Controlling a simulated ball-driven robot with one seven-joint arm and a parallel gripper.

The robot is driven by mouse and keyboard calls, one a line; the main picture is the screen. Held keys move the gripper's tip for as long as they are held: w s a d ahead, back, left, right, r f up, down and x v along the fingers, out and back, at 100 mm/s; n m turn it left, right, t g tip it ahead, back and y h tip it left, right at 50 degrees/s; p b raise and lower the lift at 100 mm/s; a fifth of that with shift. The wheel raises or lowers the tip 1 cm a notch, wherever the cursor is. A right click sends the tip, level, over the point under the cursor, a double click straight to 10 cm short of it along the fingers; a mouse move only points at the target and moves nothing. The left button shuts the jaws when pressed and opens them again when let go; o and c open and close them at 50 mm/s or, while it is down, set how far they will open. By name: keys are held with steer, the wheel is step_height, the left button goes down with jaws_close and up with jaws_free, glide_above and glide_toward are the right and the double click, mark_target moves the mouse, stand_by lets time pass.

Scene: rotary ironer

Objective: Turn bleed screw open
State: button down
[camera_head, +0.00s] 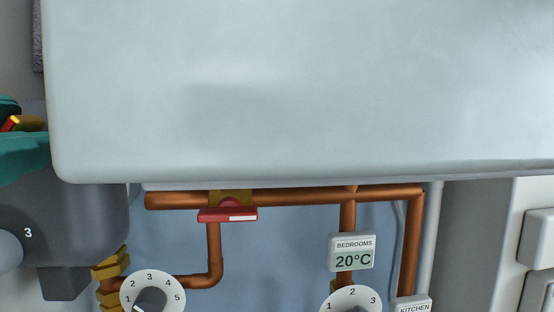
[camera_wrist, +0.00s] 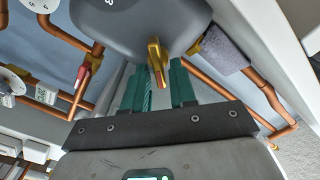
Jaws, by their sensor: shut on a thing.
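The bleed screw seems to be the narrow brass-yellow piece (camera_wrist: 157,58) below the dark grey rounded housing (camera_wrist: 140,18) in the wrist view. It has a red edge at its near end. My gripper (camera_wrist: 161,70) has teal fingers on either side of this piece and is shut on it. In the head view my gripper (camera_head: 16,124) shows at the left edge, with the yellow and red piece (camera_head: 30,123) between its fingers. Most of the grip is cut off there, and how far the screw is turned cannot be told.
A large pale panel (camera_head: 300,90) fills the upper head view. Below it run copper pipes (camera_head: 300,197), a red-handled valve (camera_head: 228,214), numbered dials (camera_head: 138,282) and a thermostat reading 20°C (camera_head: 352,253). A grey sleeve (camera_wrist: 222,50) is on the pipe close right of my fingers.

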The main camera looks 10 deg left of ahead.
steer(key=m+b, duration=0.2)
steer(key=m, duration=0.1)
steer(key=m+b, duration=0.1)
steer(key=m, duration=0.2)
steer(key=f+m+b, duration=0.1)
steer(key=m+b, duration=0.1)
steer(key=m, duration=0.1)
steer(key=shift+d+b, duration=0.25)
steer(key=shift+b, duration=0.1)
steer(key=shift+m, duration=0.4)
steer(key=c, duration=1.2)
jaws_free()
steer(key=b+v, duration=0.1)
steer(key=v, duration=0.9)
steer(key=shift+s+b, duration=0.3)
steer(key=shift+s, duration=0.05)
